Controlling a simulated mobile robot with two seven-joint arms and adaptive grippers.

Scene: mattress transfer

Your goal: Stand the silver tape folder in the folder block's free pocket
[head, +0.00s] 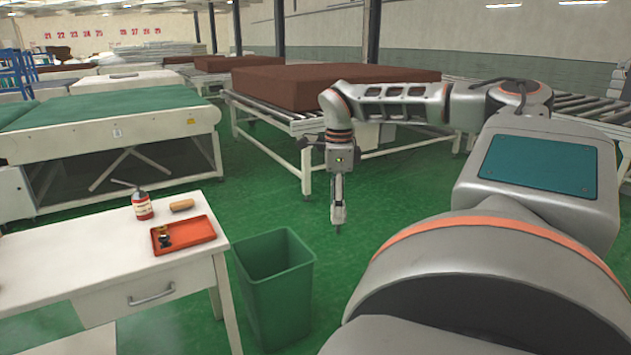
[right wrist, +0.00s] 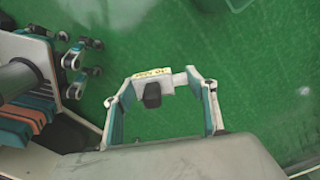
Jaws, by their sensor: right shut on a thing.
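My right gripper (head: 338,218) hangs down at the end of its outstretched arm, over the green floor in the head view. In the right wrist view its teal-padded fingers (right wrist: 160,80) are closed on a small silver-white piece (right wrist: 180,79) with a yellow label and a dark knob. This looks like the silver tape folder; its fine shape is too small to tell. It is held in the air, clear of any surface. I cannot make out the folder block or its free pocket in either view. My left gripper does not clearly show.
A white table (head: 60,262) at the left holds a red-orange tray (head: 205,245), a bottle (head: 142,207) and a tan-handled item (head: 182,205). A green bin (head: 275,290) stands beside it. A roller conveyor (head: 265,113) carries a brown mattress (head: 300,88) behind my right arm.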

